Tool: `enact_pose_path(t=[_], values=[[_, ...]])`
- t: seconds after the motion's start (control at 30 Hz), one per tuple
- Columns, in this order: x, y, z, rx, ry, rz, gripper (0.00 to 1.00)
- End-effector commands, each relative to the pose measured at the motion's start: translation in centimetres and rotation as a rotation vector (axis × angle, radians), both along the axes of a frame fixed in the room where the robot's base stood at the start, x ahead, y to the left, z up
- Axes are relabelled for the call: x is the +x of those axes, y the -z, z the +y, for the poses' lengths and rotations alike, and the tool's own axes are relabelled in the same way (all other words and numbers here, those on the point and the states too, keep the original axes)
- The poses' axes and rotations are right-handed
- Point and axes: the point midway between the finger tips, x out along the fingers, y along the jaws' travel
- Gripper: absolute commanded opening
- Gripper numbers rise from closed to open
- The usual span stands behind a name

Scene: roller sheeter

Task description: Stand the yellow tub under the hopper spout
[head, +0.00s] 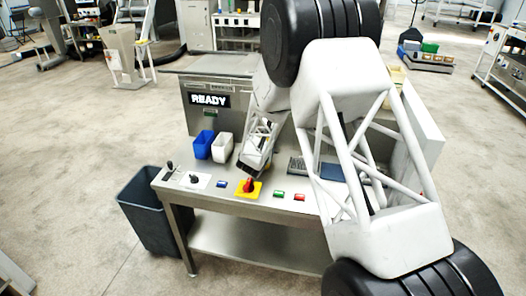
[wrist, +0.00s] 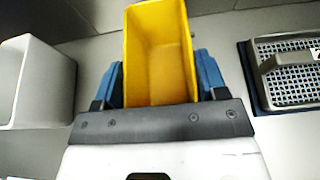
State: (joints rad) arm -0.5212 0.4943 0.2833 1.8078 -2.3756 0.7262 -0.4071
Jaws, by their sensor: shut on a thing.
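The yellow tub (wrist: 160,62) sits between the two blue finger pads of my gripper (wrist: 160,85) in the wrist view, its open top and empty inside facing the camera. The pads press on its left and right sides. In the head view my gripper (head: 254,164) is low over the steel bench, right of the white tub, and the arm hides the yellow tub there. I cannot tell whether the tub touches the bench. I cannot make out the hopper spout in either view; my arm covers part of the machine (head: 196,122).
A white tub (head: 222,148) and a blue tub (head: 203,145) stand left of my gripper. A perforated plate with a handle (wrist: 288,72) lies to the right. A red knob on a yellow base (head: 248,188) and buttons line the front edge. A bin (head: 150,215) stands left of the bench.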

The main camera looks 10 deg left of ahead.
Motion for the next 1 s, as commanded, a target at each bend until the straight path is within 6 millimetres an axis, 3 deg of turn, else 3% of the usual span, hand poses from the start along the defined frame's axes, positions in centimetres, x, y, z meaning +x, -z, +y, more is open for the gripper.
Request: enact_pose_path(t=[0.03, 0.2, 0.63, 1.0], values=[[0.0, 0.1, 0.0, 0.000, 0.000, 0.000, 0.67], [0.0, 0.0, 0.0, 0.000, 0.000, 0.000, 0.91], [-0.1, -0.3, 0.0, 0.000, 0.000, 0.000, 0.91], [-2.4, -1.4, 0.0, -0.001, -0.001, -0.001, 0.91]])
